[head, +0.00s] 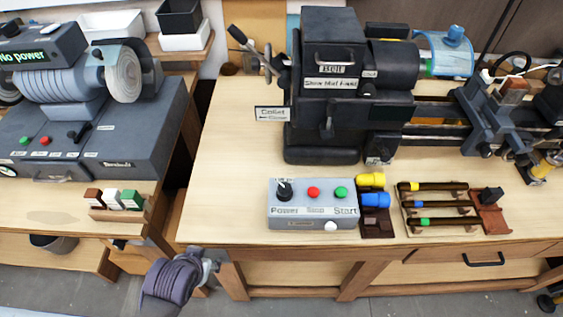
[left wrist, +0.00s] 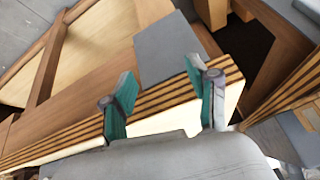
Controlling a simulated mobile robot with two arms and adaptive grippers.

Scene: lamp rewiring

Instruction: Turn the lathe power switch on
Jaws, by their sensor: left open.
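The lathe power switch (head: 284,190) is a black rotary knob with a white pointer at the left of the grey control box (head: 312,224), above the word "Power". Its pointer aims up and slightly left; the small marks around it are too small to read. A red button (head: 313,192) and a green button (head: 341,192) sit to its right. My left gripper (left wrist: 160,70) is open and empty, its teal-padded fingers apart over a striped plywood edge. In the head view my left gripper seems to be low at the bench's front left corner, below and left of the box. My right gripper is not in view.
The black lathe (head: 331,112) stands behind the control box. Yellow and blue pieces and a rack of tools (head: 440,205) lie right of the box. A grinder (head: 95,75) stands on the left bench. The bench top (head: 225,190) left of the box is clear.

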